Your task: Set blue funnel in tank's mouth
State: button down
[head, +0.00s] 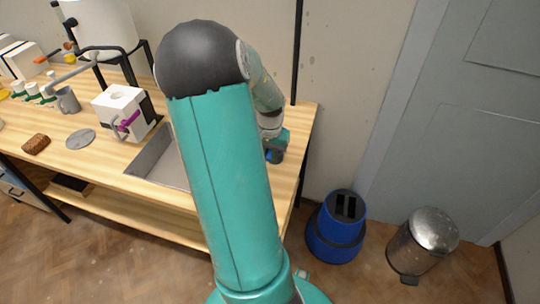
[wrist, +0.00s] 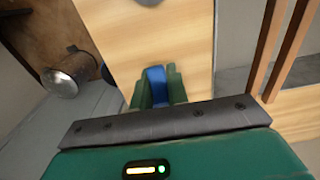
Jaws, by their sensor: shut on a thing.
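My gripper (wrist: 155,88) is shut on a blue piece (wrist: 155,82), which I take to be the blue funnel; only a narrow strip shows between the green fingers. In the head view my gripper (head: 272,152) is at the right end of the wooden bench, partly hidden behind my arm. A white block-shaped container (head: 122,103) with a round opening in its top and a purple lever stands on the bench, left of my arm. A large white cylinder (head: 98,25) stands behind it. I cannot tell which of these is the tank.
The wooden bench (head: 95,150) has a sunken grey basin (head: 160,163), a grey disc (head: 80,139), a brown block (head: 36,145) and a grey mug (head: 67,99).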

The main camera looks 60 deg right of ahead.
jog(key=c, duration=1.4)
grip_release()
jog(key=shift+o, duration=0.2)
jog(key=shift+f, duration=0.1)
jog(key=shift+f, duration=0.15)
notch_tip(320, 180, up, 14)
jog(key=shift+s+a, duration=0.15)
jog(key=shift+s, duration=0.1)
jog(key=w+a+r+n+t, duration=0.1)
jog(key=w+a+r+n, duration=0.25)
jog(key=a, duration=0.65)
jog(key=w+a+r+n+t, duration=0.2)
jog(key=w+a+n, duration=0.2)
jog(key=a, duration=0.6)
jog(key=w+a+r+n+t, duration=0.1)
jog(key=w+a+r+n, duration=0.25)
jog(key=a, duration=0.65)
jog(key=s+a+n+t, duration=0.1)
jog(key=s+a+n, duration=0.2)
jog(key=a, duration=0.9)
jog(key=shift+s+a+r+n+t, duration=0.2)
jog(key=shift+n+t, duration=0.1)
jog(key=shift+n, duration=0.8)
